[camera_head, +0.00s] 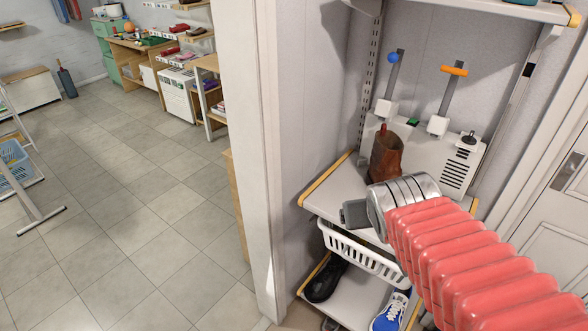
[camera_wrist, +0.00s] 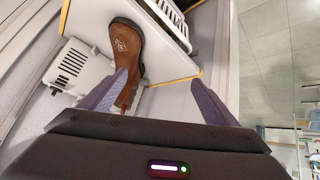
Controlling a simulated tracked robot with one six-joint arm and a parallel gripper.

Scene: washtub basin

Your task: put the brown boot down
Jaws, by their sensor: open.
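The brown boot (camera_head: 386,158) is on the upper grey shelf (camera_head: 328,203), close to the white machine with levers; my arm hides its lower part. In the wrist view the boot (camera_wrist: 127,45) lies toward the left, beside and partly behind my left-hand finger. My gripper (camera_wrist: 158,76) is open, its two fingers wide apart, with the shelf's wooden edge showing between them. I cannot tell whether the left-hand finger touches the boot. In the head view my red-sleeved arm reaches in from the lower right.
The white machine (camera_head: 448,154) with blue and orange lever knobs stands at the back of the shelf. Below are a white basket (camera_head: 362,256), a black shoe (camera_head: 326,278) and a blue shoe (camera_head: 390,313). A white post (camera_head: 254,130) borders the left; open tiled floor lies beyond.

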